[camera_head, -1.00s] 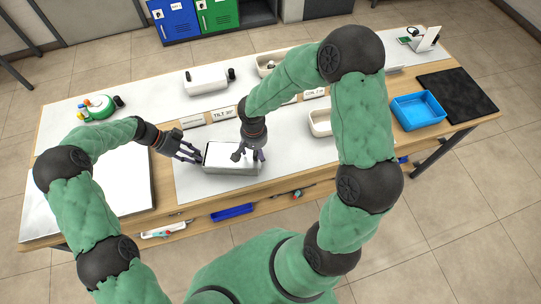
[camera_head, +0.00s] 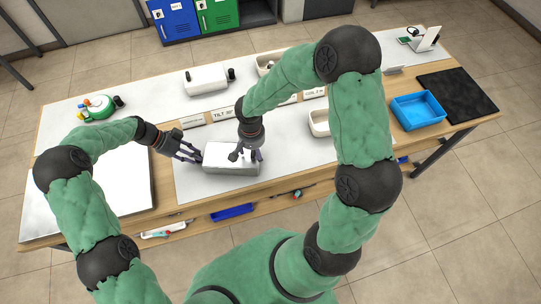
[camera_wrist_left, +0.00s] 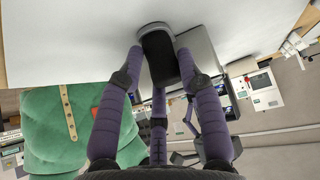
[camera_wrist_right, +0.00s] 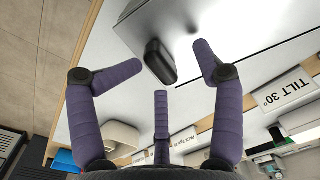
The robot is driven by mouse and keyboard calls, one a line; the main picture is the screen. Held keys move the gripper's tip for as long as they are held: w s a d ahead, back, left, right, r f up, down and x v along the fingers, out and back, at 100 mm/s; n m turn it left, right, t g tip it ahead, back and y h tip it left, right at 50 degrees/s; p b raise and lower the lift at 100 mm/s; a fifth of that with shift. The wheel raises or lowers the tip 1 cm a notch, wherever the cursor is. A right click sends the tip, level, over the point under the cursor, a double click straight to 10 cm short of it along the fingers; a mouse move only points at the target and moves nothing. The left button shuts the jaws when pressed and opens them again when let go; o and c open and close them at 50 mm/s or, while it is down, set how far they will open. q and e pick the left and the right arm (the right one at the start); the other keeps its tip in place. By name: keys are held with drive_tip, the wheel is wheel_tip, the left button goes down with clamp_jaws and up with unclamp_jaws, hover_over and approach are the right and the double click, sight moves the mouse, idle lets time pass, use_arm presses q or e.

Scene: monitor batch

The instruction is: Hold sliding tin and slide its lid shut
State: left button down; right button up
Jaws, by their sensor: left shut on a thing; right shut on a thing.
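The sliding tin (camera_head: 230,169) is a grey metal box on the light mat at the middle of the bench. Its grey lid (camera_head: 217,152) covers the top in the head view, with no opening visible. My left gripper (camera_head: 196,156) is at the tin's left end, shut on a black grip (camera_wrist_left: 160,58) that sits between its fingers. The fingers partly hide the tin's ends.
Several label signs, one reading TILT 30° (camera_wrist_right: 285,92), stand just behind the tin. A white box (camera_head: 206,79) is further back. A cream bin (camera_head: 320,122) and a blue tray (camera_head: 418,111) are to the right. A large pale board (camera_head: 115,185) lies left.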

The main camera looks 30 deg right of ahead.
drive_tip(key=shift+a+f, duration=0.1)
drive_tip(key=shift+f, duration=0.05)
drive_tip(key=o, duration=1.2)
drive_tip(key=shift+o, duration=0.2)
drive_tip(key=shift+w+r, duration=0.1)
drive_tip(key=shift+r, duration=0.45)
wheel_tip(320, 180, up, 11)
